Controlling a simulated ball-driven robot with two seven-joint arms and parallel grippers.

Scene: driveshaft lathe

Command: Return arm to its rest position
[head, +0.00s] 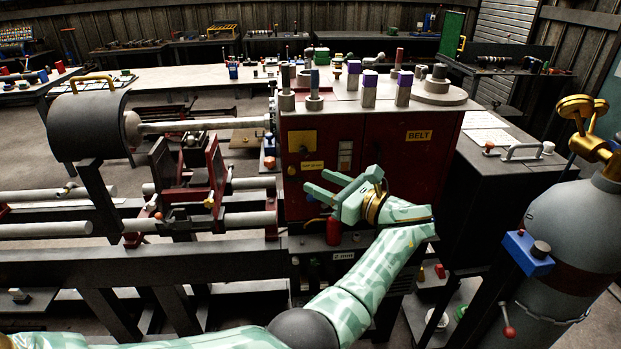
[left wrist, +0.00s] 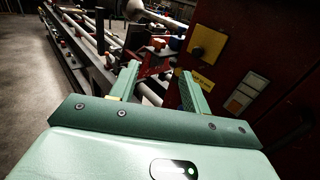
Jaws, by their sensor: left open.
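My left gripper (head: 318,190) is open and empty in the head view, in front of the dark red headstock cabinet (head: 378,160) of the lathe. Its pale green arm comes up from the bottom of the picture, bent at a dark joint. In the left wrist view the two fingers (left wrist: 157,88) are spread apart with nothing between them. They point towards the lathe bed and the cabinet's left edge. The driveshaft (head: 200,124) lies level between the grey chuck cover and the cabinet. My right gripper is in neither view.
Round bed rails (head: 60,229) and a red carriage (head: 190,185) lie left of the gripper. A red cylinder (head: 333,231) is just below it. A grey gas tank (head: 575,235) with a brass valve stands at the right. Purple-topped blocks (head: 369,88) stand on the cabinet.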

